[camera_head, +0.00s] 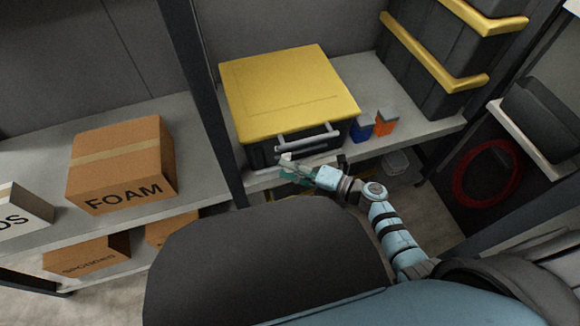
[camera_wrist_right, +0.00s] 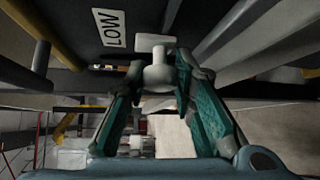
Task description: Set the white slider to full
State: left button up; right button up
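The yellow-topped box (camera_head: 290,92) sits on the grey shelf, its dark front and pale bar handle (camera_head: 308,138) facing me. My right gripper (camera_head: 290,166) is low at this front, below the handle. In the right wrist view, the white slider (camera_wrist_right: 158,72) is a pale knob with a flat plate, near a white LOW label (camera_wrist_right: 109,27) on a dark panel. My right gripper (camera_wrist_right: 159,84) has its teal fingers on both sides of the knob, seemingly closed against it. In the head view the slider is hard to make out. My left gripper is not in view.
A blue block (camera_head: 361,127) and an orange block (camera_head: 385,122) stand right of the box. A FOAM carton (camera_head: 122,165) is on the left shelf, beyond a dark post (camera_head: 206,95). Stacked dark cases (camera_head: 440,50) with yellow bars stand at the right.

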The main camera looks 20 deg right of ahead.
grip_shut()
jog(key=shift+d, duration=0.2)
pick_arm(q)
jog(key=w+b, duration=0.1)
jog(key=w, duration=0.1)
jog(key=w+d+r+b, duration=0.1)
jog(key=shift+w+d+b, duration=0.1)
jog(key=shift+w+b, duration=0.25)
pick_arm(e)
jog(key=d, duration=0.9)
jog(key=shift+w, duration=0.25)
jog(key=o, duration=0.9)
grip_release()
jog(key=shift+s+d, duration=0.1)
